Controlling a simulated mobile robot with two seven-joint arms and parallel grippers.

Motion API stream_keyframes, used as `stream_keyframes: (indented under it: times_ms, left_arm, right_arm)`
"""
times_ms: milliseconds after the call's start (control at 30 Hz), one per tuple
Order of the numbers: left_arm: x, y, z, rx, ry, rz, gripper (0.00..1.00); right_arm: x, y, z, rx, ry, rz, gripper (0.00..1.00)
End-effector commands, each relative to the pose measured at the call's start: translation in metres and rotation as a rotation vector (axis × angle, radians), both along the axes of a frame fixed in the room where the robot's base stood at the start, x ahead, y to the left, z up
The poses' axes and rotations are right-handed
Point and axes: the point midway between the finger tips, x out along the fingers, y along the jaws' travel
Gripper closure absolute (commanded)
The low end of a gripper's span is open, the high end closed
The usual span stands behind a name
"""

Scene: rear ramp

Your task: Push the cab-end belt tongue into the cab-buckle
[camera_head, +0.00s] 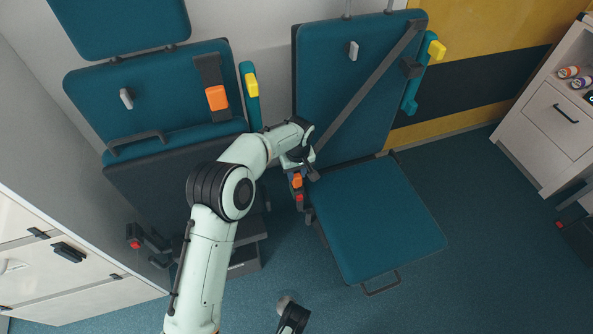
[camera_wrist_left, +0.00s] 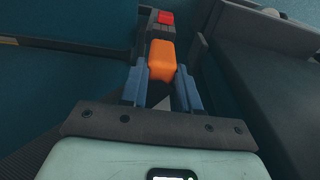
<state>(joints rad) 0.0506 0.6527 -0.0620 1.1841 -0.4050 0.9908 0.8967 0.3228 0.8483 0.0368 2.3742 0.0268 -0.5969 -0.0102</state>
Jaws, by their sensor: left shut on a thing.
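The belt tongue in my left gripper has an orange grip (camera_head: 297,181); the grip shows clearly in the left wrist view (camera_wrist_left: 162,60). My left gripper (camera_head: 298,168) is shut on the orange grip, blue fingers on both sides. The grip is in line with the buckle and close against it; I cannot tell how deep the metal is. A dark end at the bottom may be my right gripper (camera_head: 293,318); its jaws are unclear.
The right seat's cushion (camera_head: 375,220) is folded down, with a dark belt (camera_head: 370,80) across its backrest. The left seat (camera_head: 150,95) carries another orange tongue (camera_head: 217,97). A second red-button buckle (camera_head: 135,244) is at lower left. A white cabinet (camera_head: 545,125) stands right. Floor is clear between.

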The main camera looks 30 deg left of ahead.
Motion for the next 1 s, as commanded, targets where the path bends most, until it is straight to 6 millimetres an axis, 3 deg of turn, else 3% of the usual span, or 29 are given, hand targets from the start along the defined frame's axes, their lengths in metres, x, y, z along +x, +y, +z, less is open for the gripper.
stream_keyframes:
  times_ms: [33, 67, 133, 167, 567, 1000]
  left_arm:
    - [0.0, 0.0, -0.002, 0.0, 0.0, 0.0, 1.0]
    - [0.0, 0.0, -0.002, 0.0, 0.0, 0.0, 0.66]
    - [0.0, 0.0, -0.002, 0.0, 0.0, 0.0, 0.43]
    - [0.0, 0.0, -0.001, 0.0, 0.0, 0.0, 0.39]
    - [0.0, 0.0, -0.001, 0.0, 0.0, 0.0, 0.39]
    - [-0.005, -0.007, 0.096, 0.0, -0.004, -0.001, 0.39]
  right_arm:
    - [0.0, 0.0, -0.001, 0.0, 0.0, 0.0, 0.3]
    - [0.0, 0.0, -0.001, 0.0, 0.0, 0.0, 0.3]
    - [0.0, 0.0, -0.001, 0.0, 0.0, 0.0, 0.3]
    - [0.0, 0.0, -0.001, 0.0, 0.0, 0.0, 0.3]
    - [-0.007, 0.004, -0.002, 0.009, 0.02, 0.007, 0.3]
    - [-0.04, 0.021, 0.024, 0.052, 0.105, 0.043, 0.3]
